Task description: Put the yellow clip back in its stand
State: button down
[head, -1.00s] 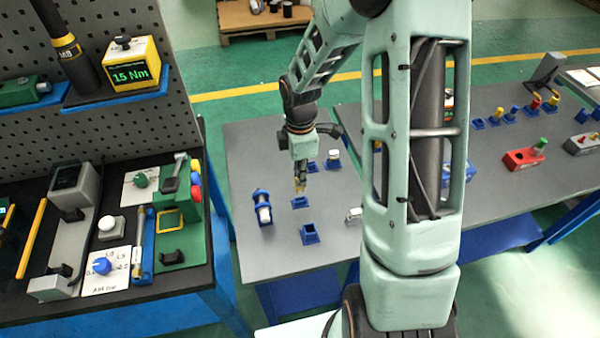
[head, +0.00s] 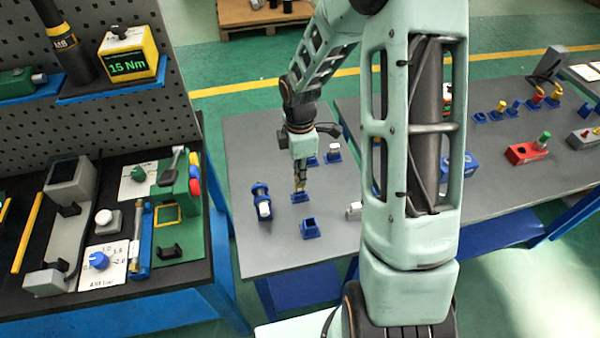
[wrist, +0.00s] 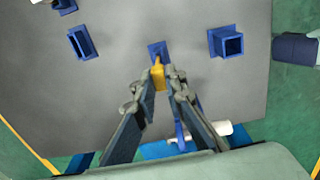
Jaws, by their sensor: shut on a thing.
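My gripper (head: 299,184) is over the grey table and shut on the yellow clip (wrist: 158,76). In the wrist view the clip is a small yellow piece between the fingertips, and the gripper also shows there (wrist: 158,80). A small blue stand (wrist: 157,48) lies right at the clip's far end in that view. In the head view this blue stand (head: 299,198) is directly under the fingertips. The clip's lower end is at or just above the stand; I cannot tell whether it is inside. The fingers hide part of the clip.
An empty square blue stand (head: 310,229) is close by, nearer the front. A blue holder with a white part (head: 262,202) stands to the left. More blue stands (head: 333,155) are behind. Grey tabletop (head: 265,165) is free between them.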

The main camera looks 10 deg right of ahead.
jog(key=shift+f+b, duration=0.85)
jog(key=shift+f, duration=0.45)
jog(key=c, duration=1.9)
grip_release()
jog(key=shift+r+p, duration=2.2)
jog(key=shift+r, duration=0.4)
notch_tip(320, 180, up, 12)
